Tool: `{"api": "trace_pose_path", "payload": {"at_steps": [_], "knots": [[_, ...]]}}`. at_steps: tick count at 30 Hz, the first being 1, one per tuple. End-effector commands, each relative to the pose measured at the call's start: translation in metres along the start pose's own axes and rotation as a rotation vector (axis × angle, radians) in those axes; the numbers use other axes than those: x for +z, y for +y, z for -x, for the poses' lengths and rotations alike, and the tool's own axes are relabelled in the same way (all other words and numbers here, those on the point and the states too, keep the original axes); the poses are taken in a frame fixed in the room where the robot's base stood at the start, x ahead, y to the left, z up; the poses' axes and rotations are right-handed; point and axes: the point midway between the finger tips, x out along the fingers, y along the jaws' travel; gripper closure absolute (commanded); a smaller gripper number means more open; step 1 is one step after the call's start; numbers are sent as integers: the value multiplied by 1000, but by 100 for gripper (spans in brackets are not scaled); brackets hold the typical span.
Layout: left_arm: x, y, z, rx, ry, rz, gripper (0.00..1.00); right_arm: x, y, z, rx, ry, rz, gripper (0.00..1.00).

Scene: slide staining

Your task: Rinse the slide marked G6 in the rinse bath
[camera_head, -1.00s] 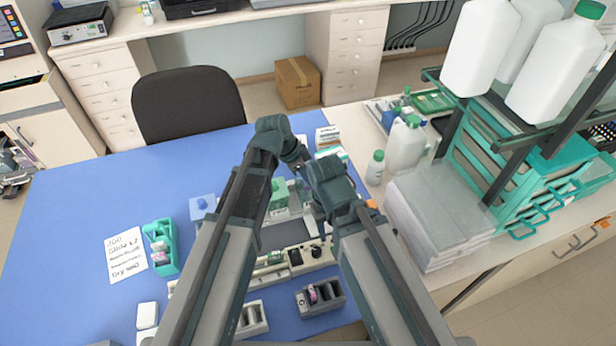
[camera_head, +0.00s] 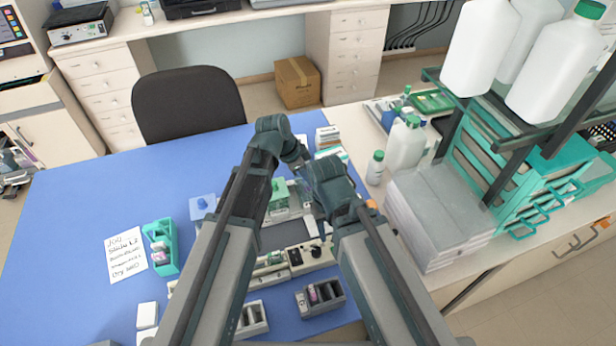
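I cannot make out a slide marked G6; any labels here are too small to read. A pale device with a green part (camera_head: 279,200) stands on the blue table between my arms, partly hidden; I cannot tell whether it is the rinse bath. My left gripper (camera_head: 300,163) is over the back of the work area, mostly hidden by the arms. My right gripper (camera_head: 320,222) points down just right of the green part. Its fingers are small and dark, and I cannot see whether it holds anything.
A grey slotted rack (camera_head: 332,305) with a pinkish item and a white slotted rack (camera_head: 260,312) lie near the front. A teal rack (camera_head: 174,266) and a handwritten note (camera_head: 126,255) are at left. White bottles and stacked sheets (camera_head: 435,215) stand right. The far-left table is clear.

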Motion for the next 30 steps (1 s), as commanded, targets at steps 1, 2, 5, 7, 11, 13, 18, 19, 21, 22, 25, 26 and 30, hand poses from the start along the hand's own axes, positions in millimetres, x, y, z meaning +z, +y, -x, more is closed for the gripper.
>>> {"api": "trace_pose_path", "payload": {"at_steps": [1,2,5,7,11,13,18,19,21,22,25,26,30], "knots": [[0,0,0,0,0,0,100,0,0,0,0,0,0,53],[0,0,0,0,0,0,100,0,0,0,0,0,0,53],[0,0,0,0,0,0,100,0,0,0,0,0,0,53],[0,0,0,0,0,0,100,0,0,0,0,0,0,53],[-1,0,2,0,0,0,100,0,0,2,0,0,0,53],[-2,0,6,0,0,0,100,0,1,6,0,0,0,53],[-10,0,23,0,0,0,100,2,2,25,0,0,1,53],[-11,0,27,0,0,0,100,2,3,29,0,0,1,53],[-14,0,34,0,0,0,100,2,4,37,0,0,1,53],[-16,0,38,0,0,0,100,2,4,40,0,0,1,53],[-20,0,48,0,0,0,100,3,5,52,0,0,2,53],[-21,0,51,0,0,0,100,3,5,55,0,0,2,53],[-27,0,66,0,0,0,100,4,7,71,0,0,2,53]]}}
